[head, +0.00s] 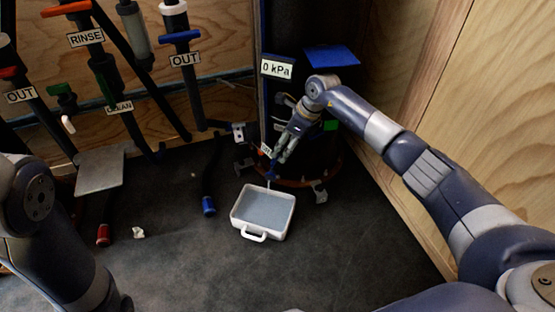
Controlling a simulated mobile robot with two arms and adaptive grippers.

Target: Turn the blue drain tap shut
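The blue drain tap (272,171) sits low at the front of the dark vessel, just above a white tray (239,222). A thin pale line runs from the tap down to the tray, which holds greyish liquid. My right gripper (276,160) reaches down from the right with its fingertips at or just above the tap. I cannot tell whether they touch it, and the gap between the fingers is too small to read. Of my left arm only links show at the left edge; its gripper is out of view.
A "0 kPa" sign (277,69) is on the vessel. Pipes with "OUT" and "RINSE" labels and coloured valve handles stand at the left. A blue-ended hose (208,206) and a red-ended one (103,235) lie on the dark floor. The floor in front of the tray is clear.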

